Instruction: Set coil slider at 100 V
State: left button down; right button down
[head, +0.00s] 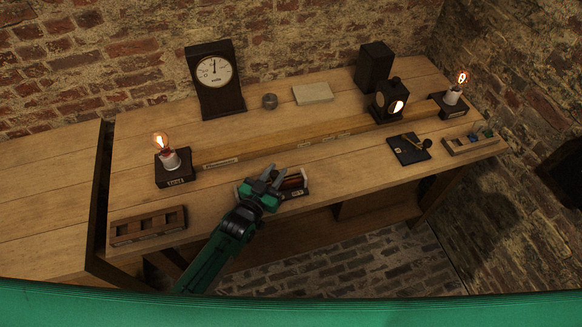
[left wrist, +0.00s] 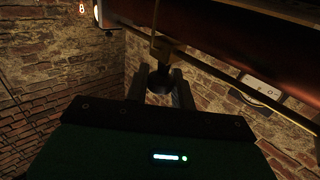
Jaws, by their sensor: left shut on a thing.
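The coil (head: 295,184), a copper-brown winding on a dark base, lies at the table's front edge in the head view. In the left wrist view the coil (left wrist: 225,35) is large at the upper right, with a brass rod (left wrist: 235,80) alongside. The slider's brass block (left wrist: 166,48) sits on the rod, with a dark knob (left wrist: 160,80) below it. My left gripper (head: 272,178) is shut on the knob, one finger on each side, and partly hides the coil in the head view. The meter (head: 214,71) has a near-upright needle; its figures are too small to read. My right gripper is not in view.
A lit lamp (head: 170,160) stands left of the coil, another (head: 453,97) at the far right. A wooden rack (head: 148,225) is at the front left. A lamp housing (head: 388,100), dark pad (head: 408,149) and small tray (head: 470,143) are to the right.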

pick_arm(q)
jog(key=a, duration=0.2)
jog(key=s+a, duration=0.1)
jog(key=a, duration=0.1)
jog(key=s+a, duration=0.1)
jog(key=shift+a+p, duration=0.3)
jog(key=shift+a, duration=0.1)
jog(key=c, duration=1.2)
grip_release()
jog(key=shift+c, duration=0.2)
jog(key=b+v, duration=0.3)
jog(key=v, duration=1)
jog(key=shift+s+b, duration=0.3)
jog(key=shift+b, duration=0.05)
jog(key=shift+a, duration=0.1)
